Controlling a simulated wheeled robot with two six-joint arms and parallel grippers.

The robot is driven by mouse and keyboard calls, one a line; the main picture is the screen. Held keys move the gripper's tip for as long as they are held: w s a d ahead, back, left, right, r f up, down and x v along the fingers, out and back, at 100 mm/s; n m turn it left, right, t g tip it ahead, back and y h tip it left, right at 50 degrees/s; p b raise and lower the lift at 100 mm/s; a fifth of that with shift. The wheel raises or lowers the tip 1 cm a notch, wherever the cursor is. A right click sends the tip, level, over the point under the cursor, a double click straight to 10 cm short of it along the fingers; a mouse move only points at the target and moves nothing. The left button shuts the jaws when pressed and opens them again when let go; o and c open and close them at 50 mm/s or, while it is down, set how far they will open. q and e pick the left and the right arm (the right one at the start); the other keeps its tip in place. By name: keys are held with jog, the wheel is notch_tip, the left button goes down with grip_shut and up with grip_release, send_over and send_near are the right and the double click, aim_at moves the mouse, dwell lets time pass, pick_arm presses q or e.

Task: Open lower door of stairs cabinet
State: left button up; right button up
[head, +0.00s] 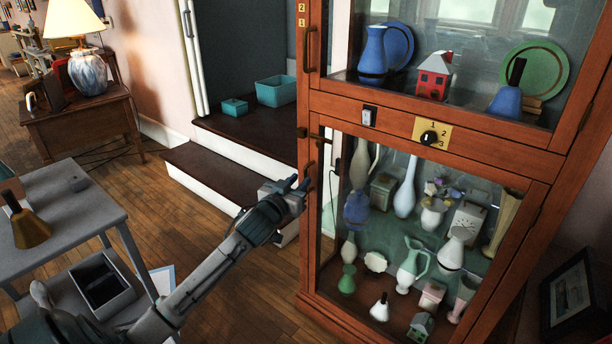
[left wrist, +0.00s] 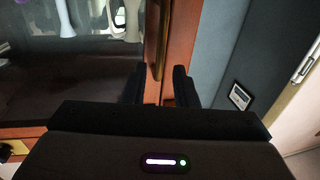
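The wooden curio cabinet (head: 545,196) stands at the right, beside the steps. Its lower glass door (head: 318,240) looks shut, with several vases and ornaments behind the glass. A vertical brass handle (head: 311,174) is on the door's left stile. My left gripper (head: 300,186) is at this handle, near its lower part. In the left wrist view, the handle (left wrist: 155,40) comes down between the two spread fingers of my left gripper (left wrist: 157,86). I see a gap between the fingers; contact with the handle cannot be told. My right gripper is not in view.
A brass selector plate with a black knob (head: 430,137) and a switch (head: 369,115) sit above the lower door. Dark steps (head: 215,172) rise left of the cabinet. A grey table (head: 70,225) stands at left. A framed picture (head: 572,292) is at lower right.

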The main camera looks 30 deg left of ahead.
aim_at(305, 176)
pick_arm(q)
jog(key=shift+w+a, duration=0.15)
jog(key=shift+w, duration=1)
jog(key=shift+w+a, duration=0.1)
jog(key=shift+w, duration=1)
grip_shut()
